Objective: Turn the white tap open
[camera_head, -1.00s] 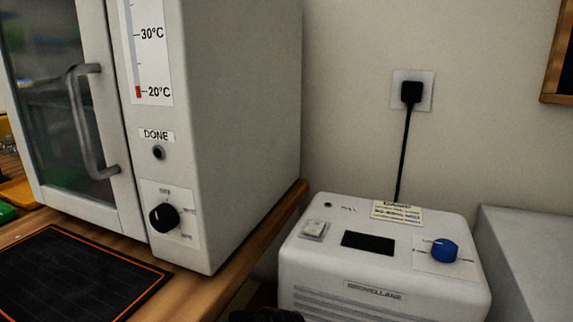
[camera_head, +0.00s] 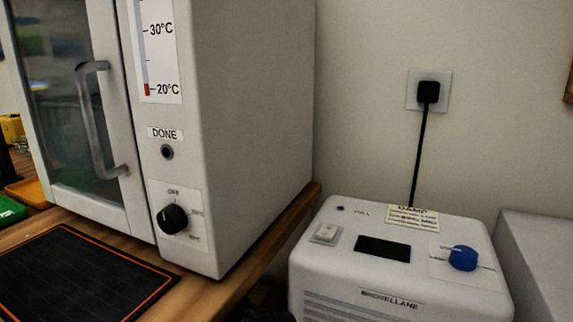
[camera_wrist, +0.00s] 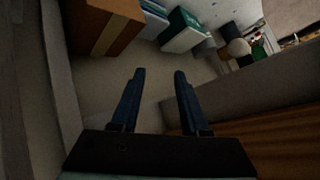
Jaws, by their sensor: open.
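No white tap can be made out in either view. My gripper (camera_wrist: 160,72) shows in the wrist view with its two dark blue fingers apart and nothing between them. It points over an open stretch of grey floor, away from any object within its reach in that view. In the head view the gripper itself cannot be made out.
A white oven cabinet (camera_head: 245,130) with a black dial (camera_head: 172,219) stands on the wooden bench beside a black mat (camera_head: 75,275). A white machine (camera_head: 340,285) with a blue knob (camera_head: 463,258) stands right of it. A wall socket (camera_head: 413,90) is behind.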

